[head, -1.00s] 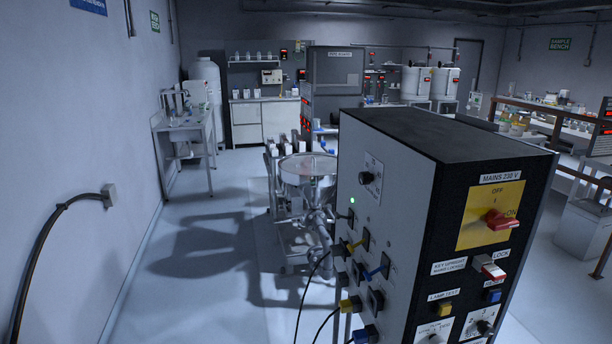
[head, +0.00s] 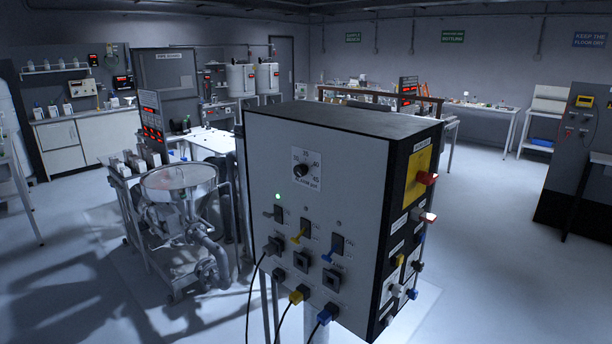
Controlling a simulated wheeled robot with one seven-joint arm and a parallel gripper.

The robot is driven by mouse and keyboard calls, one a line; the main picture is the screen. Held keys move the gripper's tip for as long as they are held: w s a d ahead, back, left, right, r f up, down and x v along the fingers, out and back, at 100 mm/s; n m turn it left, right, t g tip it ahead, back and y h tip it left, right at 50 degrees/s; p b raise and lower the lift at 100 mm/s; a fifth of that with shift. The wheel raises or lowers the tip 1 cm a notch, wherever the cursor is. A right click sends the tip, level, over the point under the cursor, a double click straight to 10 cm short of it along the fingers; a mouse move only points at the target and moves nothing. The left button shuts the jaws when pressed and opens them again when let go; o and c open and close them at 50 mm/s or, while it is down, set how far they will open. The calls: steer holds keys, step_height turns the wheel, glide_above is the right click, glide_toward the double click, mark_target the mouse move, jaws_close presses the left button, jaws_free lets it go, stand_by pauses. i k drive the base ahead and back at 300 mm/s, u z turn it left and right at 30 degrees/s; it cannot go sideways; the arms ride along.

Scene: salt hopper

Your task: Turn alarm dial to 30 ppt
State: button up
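The alarm dial (head: 301,170) is a small black round knob on a white scale plate, high on the grey front face of the control box (head: 262,150). Scale numbers such as 35, 40 and 45 show around it, and the lettering below is too small to read surely. I cannot tell exactly which number the knob points at. The dial is unobstructed in the head view. My gripper is not in view.
Below the dial are a green lamp (head: 278,196), toggle switches (head: 304,230) and plugged cables. A red mains handle (head: 427,178) sticks out on the box's right side. A hopper (head: 178,180) on a frame stands left. Floor is clear at lower left.

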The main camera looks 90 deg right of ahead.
mark_target(300, 170)
steer(key=z, duration=0.95)
steer(key=i, duration=0.85)
steer(key=z, duration=0.85)
